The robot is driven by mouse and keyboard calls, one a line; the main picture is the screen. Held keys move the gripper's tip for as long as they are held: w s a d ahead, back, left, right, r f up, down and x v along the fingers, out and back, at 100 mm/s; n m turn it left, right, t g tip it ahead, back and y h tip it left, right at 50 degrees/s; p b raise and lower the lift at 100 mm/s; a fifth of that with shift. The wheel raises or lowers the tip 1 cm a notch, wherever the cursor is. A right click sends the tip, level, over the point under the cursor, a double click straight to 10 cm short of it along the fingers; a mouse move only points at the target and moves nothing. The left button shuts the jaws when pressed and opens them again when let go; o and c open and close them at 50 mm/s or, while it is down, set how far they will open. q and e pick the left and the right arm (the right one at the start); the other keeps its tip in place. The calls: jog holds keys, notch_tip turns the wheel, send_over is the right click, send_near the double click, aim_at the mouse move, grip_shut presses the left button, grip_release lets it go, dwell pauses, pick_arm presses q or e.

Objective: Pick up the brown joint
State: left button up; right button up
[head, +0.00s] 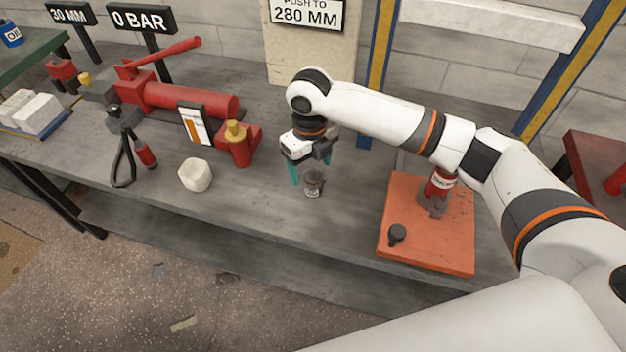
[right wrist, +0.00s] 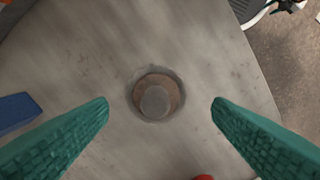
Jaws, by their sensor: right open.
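A small round joint (head: 312,184) stands on the grey bench near its front edge. It looks grey-brown in the head view. In the right wrist view the joint (right wrist: 157,95) is seen from above, with a brownish ring around a grey round top and a grey rim. My right gripper (head: 310,168) points down just above and around it. Its teal fingers are wide apart, one on each side in the right wrist view, and none is seen touching it. My left gripper is not in view.
An orange-red board (head: 425,245) with a dark knob (head: 397,234) and a red-and-grey piece (head: 437,192) lies to the right. Bench between block and joint is clear.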

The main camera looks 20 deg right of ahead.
aim_at(313, 180)
jog(key=f, duration=0.4)
jog(key=shift+s+d+f, duration=0.2)
jog(key=shift+s+d, duration=0.05)
jog(key=shift+f, duration=0.5)
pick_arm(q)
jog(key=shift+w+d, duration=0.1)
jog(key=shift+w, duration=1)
pick_arm(e)
jog(key=c, duration=0.5)
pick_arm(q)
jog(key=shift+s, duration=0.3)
pick_arm(e)
jog(key=shift+w+r, duration=0.1)
jog(key=c, duration=0.8)
